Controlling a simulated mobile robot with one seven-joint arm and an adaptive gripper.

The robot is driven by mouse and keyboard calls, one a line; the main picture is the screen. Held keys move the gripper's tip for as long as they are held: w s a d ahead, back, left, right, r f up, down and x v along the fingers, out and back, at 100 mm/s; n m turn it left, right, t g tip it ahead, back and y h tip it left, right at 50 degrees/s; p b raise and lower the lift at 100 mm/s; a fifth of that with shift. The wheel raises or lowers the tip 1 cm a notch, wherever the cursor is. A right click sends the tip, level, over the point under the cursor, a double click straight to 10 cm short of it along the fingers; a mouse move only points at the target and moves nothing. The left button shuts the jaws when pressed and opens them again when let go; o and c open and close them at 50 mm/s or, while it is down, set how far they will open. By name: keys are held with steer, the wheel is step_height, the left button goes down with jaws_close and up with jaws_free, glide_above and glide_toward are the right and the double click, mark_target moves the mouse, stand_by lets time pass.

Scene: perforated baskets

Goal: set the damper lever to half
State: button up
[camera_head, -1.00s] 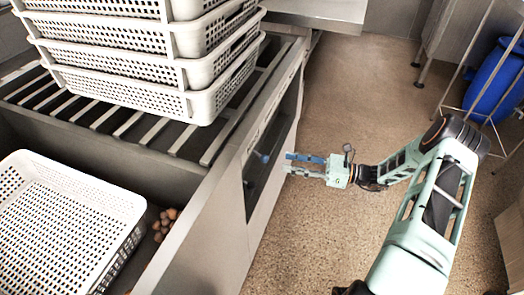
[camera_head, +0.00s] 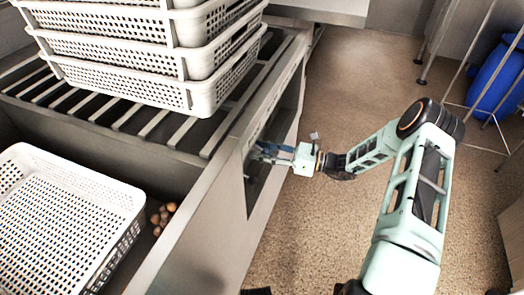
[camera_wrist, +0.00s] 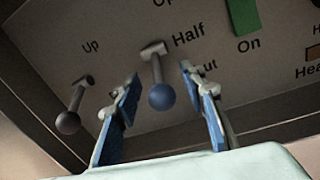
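In the wrist view a lever with a blue ball knob (camera_wrist: 162,97) sticks out of the grey panel (camera_wrist: 120,25). Beside it are the words "Half", a cut-off "Op" above and a partly hidden word ending in "ut" lower down. The knob hangs lower than "Half", about level with "ut" or below; its exact setting is hard to tell. My gripper (camera_wrist: 160,84) is open, with one blue-padded finger on each side of the knob and gaps showing on both sides. In the head view my gripper (camera_head: 262,151) is at the panel and hides the knob.
A second lever with a dark ball (camera_wrist: 68,122) sits left of my fingers, near "Up". A green switch (camera_wrist: 243,14) marked "On" is at the upper right. White baskets (camera_head: 150,85) are stacked above the panel. Floor (camera_head: 350,80) to the right is open.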

jaws_close()
steer(key=shift+r, duration=0.1)
stand_by(0.3)
steer(key=r+h+p, duration=0.1)
steer(key=p, duration=0.1)
steer(key=g+h+p, duration=0.1)
steer(key=p, duration=0.2)
steer(key=shift+s+d+r, duration=0.1)
steer(key=shift+d+r, duration=0.15)
steer(key=shift+r, duration=0.1)
steer(key=h+p, duration=0.1)
steer(key=p, duration=0.1)
steer(key=h+p, duration=0.1)
steer(key=p, duration=0.1)
steer(key=shift+d+r+g+h, duration=0.1)
steer(key=shift+r+g+h, duration=0.2)
steer(key=shift+r, duration=0.1)
steer(key=shift+m+h+p, duration=0.3)
steer(key=shift+h+p, duration=0.1)
steer(key=shift+p, duration=0.2)
steer(key=shift+d, duration=0.1)
